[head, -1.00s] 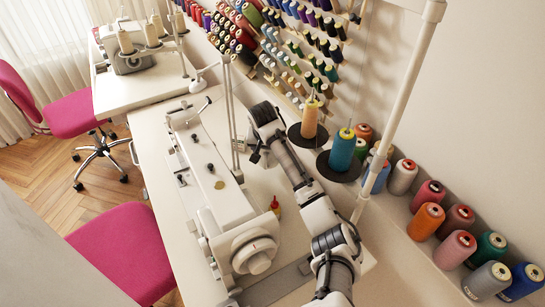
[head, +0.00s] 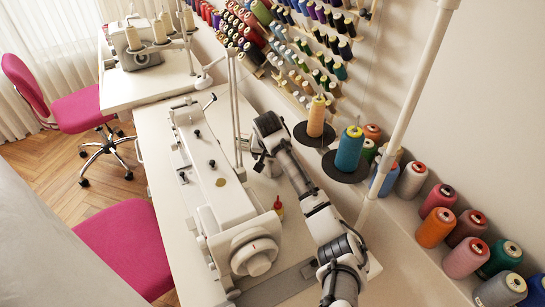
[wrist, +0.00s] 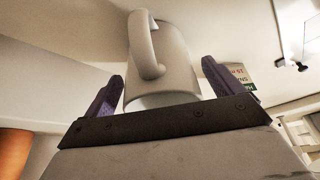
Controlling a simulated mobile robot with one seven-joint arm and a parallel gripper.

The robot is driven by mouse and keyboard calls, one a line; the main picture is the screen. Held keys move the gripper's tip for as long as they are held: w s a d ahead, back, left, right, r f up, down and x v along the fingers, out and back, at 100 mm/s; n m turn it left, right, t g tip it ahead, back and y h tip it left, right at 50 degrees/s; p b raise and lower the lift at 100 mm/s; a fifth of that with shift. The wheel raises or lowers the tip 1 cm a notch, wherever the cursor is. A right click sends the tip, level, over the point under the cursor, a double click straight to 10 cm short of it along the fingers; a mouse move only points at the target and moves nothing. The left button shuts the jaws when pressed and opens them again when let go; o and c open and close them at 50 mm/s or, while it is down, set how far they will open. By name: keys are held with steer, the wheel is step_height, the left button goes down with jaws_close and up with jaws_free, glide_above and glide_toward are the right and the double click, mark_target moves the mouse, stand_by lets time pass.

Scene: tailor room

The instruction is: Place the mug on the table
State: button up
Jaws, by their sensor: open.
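A white mug (wrist: 175,62) shows in the wrist view, its handle (wrist: 146,45) toward the camera. It lies between the two dark purple fingers of my gripper (wrist: 158,76). The gripper is open, with a finger on each side of the mug; I cannot tell whether either touches it. In the head view my arm reaches over the white sewing table (head: 158,135), its far end beside the sewing machine. The mug does not show in the head view, and the fingertips are not clear there.
A white sewing machine (head: 222,190) fills much of the table. Thread cones, including a teal one (head: 349,150), line the right wall. A pink chair (head: 125,245) stands at the table's left. A strip of tabletop left of the machine is clear.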

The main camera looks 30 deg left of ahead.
steer(key=shift+r, duration=0.1)
steer(key=b+v, duration=0.1)
steer(key=v, duration=0.6)
steer(key=shift+r+b, duration=0.3)
steer(key=shift+b, duration=0.1)
